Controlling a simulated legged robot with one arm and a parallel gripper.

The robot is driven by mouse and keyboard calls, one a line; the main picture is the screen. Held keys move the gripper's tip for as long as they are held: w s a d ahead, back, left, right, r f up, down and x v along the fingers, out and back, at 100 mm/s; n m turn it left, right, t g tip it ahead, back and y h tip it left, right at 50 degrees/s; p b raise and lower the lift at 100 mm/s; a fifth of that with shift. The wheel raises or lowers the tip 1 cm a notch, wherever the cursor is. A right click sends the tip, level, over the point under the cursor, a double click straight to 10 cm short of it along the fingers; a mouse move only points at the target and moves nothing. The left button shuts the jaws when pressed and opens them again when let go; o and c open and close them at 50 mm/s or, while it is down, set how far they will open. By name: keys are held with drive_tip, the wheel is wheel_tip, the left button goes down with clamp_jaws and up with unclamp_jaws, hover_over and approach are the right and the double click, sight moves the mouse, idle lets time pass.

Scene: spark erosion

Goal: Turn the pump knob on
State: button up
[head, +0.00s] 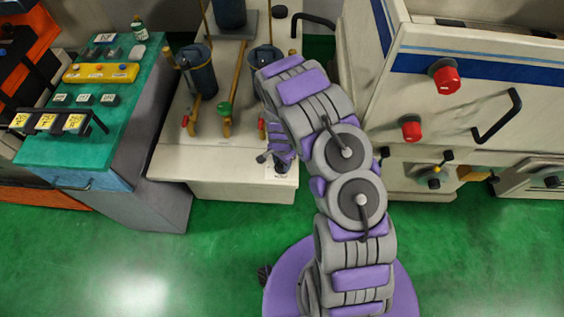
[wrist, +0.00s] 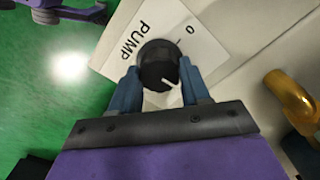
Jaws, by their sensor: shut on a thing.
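The pump knob (wrist: 158,66) is black and round with a white pointer line, on a white plate (wrist: 120,48) marked PUMP and 0. In the wrist view the pointer line faces down and to the right, away from the 0 mark. My gripper (wrist: 160,82) has its two blue fingers on either side of the knob and is shut on it. In the head view my gripper (head: 281,160) is at the front of the white pump unit (head: 225,165), and the knob itself is mostly hidden there.
A brass pipe (wrist: 290,97) is right of the knob in the wrist view. A green-topped bench (head: 90,135) is left; a white cabinet with red knobs (head: 446,80) is right. Green floor (head: 130,265) is clear in front.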

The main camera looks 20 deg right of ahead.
sight(281, 164)
drive_tip(key=shift+s+a+m, duration=0.1)
drive_tip(key=shift+m, duration=0.5)
drive_tip(key=o, duration=1.1)
drive_tip(key=shift+a, duration=0.1)
drive_tip(key=shift+c, duration=0.2)
drive_tip(key=shift+r, duration=0.3)
wheel_tip(281, 164, up, 17)
drive_tip(key=p, duration=0.2)
drive_tip(key=shift+f, duration=0.2)
